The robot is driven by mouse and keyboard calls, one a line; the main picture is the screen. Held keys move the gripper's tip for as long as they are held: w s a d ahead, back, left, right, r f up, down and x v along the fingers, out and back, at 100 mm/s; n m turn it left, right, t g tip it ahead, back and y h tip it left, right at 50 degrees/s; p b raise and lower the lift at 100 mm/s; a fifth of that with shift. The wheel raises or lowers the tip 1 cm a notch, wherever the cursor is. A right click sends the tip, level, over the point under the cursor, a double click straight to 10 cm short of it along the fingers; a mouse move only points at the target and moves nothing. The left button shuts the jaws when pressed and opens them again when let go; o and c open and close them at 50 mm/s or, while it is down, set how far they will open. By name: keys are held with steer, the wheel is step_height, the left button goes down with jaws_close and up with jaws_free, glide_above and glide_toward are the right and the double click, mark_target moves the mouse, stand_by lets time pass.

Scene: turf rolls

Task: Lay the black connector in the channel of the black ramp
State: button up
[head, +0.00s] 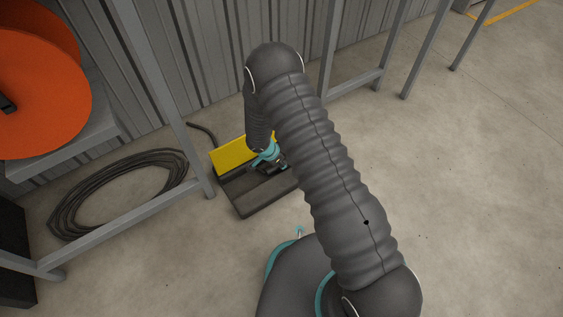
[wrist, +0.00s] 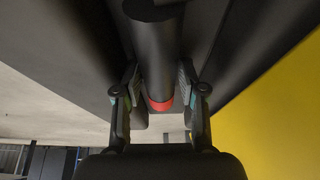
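My arm covers part of the ramp in the head view.
A coil of dark cable (head: 120,190) lies on the floor to the left of the ramp. Grey rack posts (head: 170,85) stand before the corrugated wall. A shelf holds an orange reel (head: 40,95). The concrete floor (head: 470,200) to the right is clear.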

steer(key=p+v, duration=0.1)
steer(key=v, duration=1.1)
steer(key=s+d+r+n, duration=0.1)
steer(key=d+r, duration=0.3)
steer(key=r, duration=0.5)
steer(key=s+d+r+n+y, duration=0.1)
steer(key=d+r, duration=0.3)
steer(key=r, duration=0.5)
steer(key=s+d+r+n, duration=0.15)
steer(key=d+r, duration=0.25)
steer(key=r, duration=0.6)
steer(key=s+d+r+n+t+y, duration=0.1)
steer(key=s+d+r+n, duration=0.3)
steer(key=s+r, duration=0.3)
steer(key=s+d+r+n+t+y, duration=0.1)
steer(key=s+d+r+n+t, duration=0.1)
steer(key=s+r, duration=0.6)
steer(key=s+d+n, duration=0.1)
steer(key=s+d, duration=0.1)
steer(key=s, duration=0.5)
steer(key=shift+d+n+y, duration=0.35)
steer(key=shift+y, duration=0.05)
steer(key=shift+r, duration=0.2)
